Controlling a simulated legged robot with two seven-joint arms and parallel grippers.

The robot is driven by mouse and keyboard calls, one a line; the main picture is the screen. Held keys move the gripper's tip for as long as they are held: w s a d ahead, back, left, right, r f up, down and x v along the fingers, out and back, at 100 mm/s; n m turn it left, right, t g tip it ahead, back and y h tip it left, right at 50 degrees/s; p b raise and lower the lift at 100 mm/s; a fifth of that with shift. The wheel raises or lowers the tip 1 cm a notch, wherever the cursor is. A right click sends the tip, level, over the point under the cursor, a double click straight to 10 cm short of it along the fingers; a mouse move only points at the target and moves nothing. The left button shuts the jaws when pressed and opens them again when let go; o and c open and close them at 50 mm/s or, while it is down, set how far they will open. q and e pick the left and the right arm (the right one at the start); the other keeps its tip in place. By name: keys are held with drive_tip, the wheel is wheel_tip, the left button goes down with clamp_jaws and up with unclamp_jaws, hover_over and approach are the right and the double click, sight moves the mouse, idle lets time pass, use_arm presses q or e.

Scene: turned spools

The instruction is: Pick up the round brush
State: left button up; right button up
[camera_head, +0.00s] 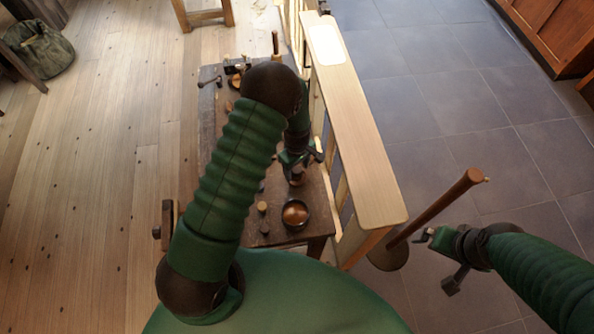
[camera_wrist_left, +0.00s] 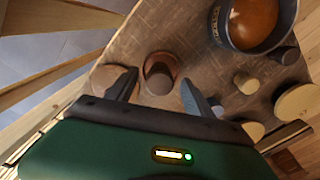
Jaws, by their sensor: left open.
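My left gripper (camera_head: 300,160) is open over the dark workbench, and its fingers also show in the wrist view (camera_wrist_left: 158,88). Between and just beyond the fingertips stands a short round brown piece (camera_wrist_left: 159,72), possibly the round brush; it seems to show below the gripper in the head view (camera_head: 297,178). I see no bristles, so I cannot be sure what it is. It looks upright and not gripped. My right gripper (camera_head: 432,237) is at the right, away from the bench, near a brown pole; its jaw opening is unclear.
A dark bowl (camera_head: 296,215) with an orange-brown inside stands at the bench's near end. Several small pale round pieces lie near it in the wrist view (camera_wrist_left: 246,83). A pale wooden ledge (camera_head: 358,140) runs along the bench's right side.

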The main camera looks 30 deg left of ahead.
sight(297, 169)
use_arm(q)
drive_tip(key=shift+w+f, duration=0.15)
drive_tip(key=shift+f, duration=0.25)
clamp_jaws()
wheel_tip(297, 169, up, 10)
drive_tip(key=shift+r+b, duration=0.15)
drive_tip(key=shift+b, duration=0.35)
drive_tip(key=c, duration=0.8)
unclamp_jaws()
drive_tip(key=c, duration=0.5)
